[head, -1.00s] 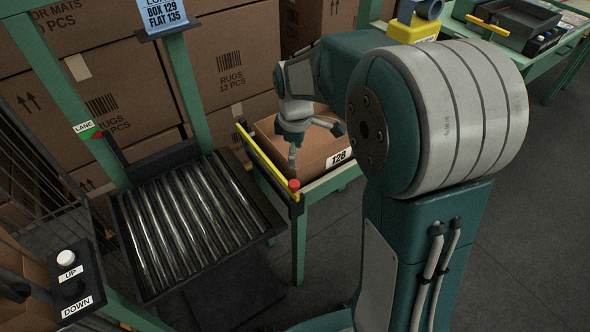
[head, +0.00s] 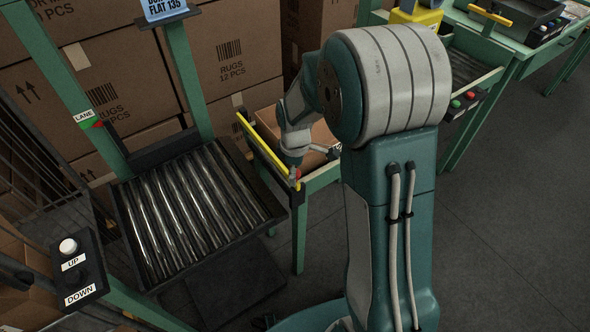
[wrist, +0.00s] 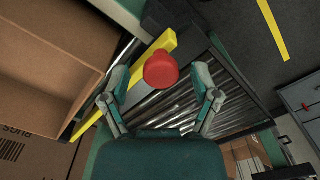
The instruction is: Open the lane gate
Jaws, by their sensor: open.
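The lane gate is a yellow bar (head: 262,143) along the edge between the roller platform and the green table. It has a red knob (head: 298,173) at its near end. In the wrist view the yellow bar (wrist: 157,48) runs slanting behind the red knob (wrist: 161,69). My gripper (wrist: 161,82) is open, with one finger on each side of the knob in that view. I see no finger clearly touching the knob. In the head view my gripper (head: 297,164) is at the knob end of the bar, and its fingers are partly hidden.
The roller platform (head: 195,210) is left of the gate and looks empty. An open-topped carton (wrist: 45,50) sits on the table side. An UP/DOWN button box (head: 78,270) is at lower left. Stacked rug cartons (head: 235,60) stand behind. A green bench (head: 490,75) is at upper right.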

